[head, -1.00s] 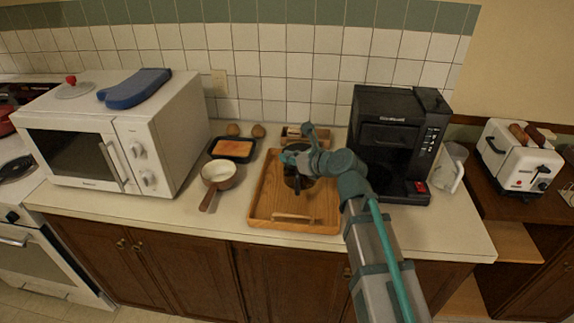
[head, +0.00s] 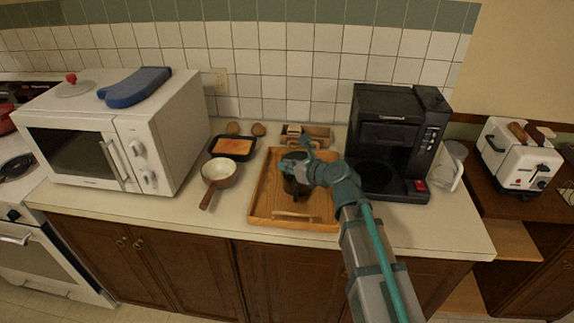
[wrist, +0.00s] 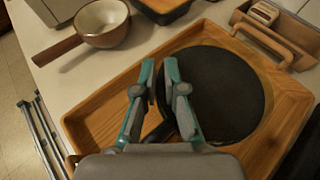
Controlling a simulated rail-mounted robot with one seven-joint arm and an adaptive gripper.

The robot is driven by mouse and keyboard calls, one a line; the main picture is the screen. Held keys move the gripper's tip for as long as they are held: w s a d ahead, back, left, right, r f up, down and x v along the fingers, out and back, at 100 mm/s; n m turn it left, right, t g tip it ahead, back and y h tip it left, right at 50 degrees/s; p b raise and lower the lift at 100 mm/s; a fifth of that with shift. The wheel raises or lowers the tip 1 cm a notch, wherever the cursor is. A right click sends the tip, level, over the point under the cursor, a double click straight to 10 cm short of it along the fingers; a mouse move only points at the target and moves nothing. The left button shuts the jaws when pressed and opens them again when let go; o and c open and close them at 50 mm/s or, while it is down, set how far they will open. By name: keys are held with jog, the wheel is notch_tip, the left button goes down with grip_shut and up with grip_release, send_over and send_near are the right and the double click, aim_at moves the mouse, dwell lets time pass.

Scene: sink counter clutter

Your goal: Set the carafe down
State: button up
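The black carafe (head: 294,184) stands on the wooden tray (head: 265,212) in the head view. In the wrist view its broad dark round top (wrist: 225,90) lies to the right of my fingers, and a dark part like its handle (wrist: 160,131) shows low between them. My gripper (wrist: 160,66) is over the tray beside the carafe; the head view shows it at the carafe's right side (head: 305,172).
A black coffee maker (head: 385,135) stands right of the tray. A small pan (head: 222,172) and a black dish (head: 232,147) are to its left. A wooden caddy (head: 318,137) is behind. A glass pitcher (head: 450,165) stands far right, a microwave (head: 125,130) far left.

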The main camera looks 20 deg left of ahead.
jog(key=o, duration=0.4)
jog(key=shift+r, duration=0.2)
jog(key=b+v, duration=0.1)
jog(key=v, duration=1.1)
jog(key=shift+b, duration=0.3)
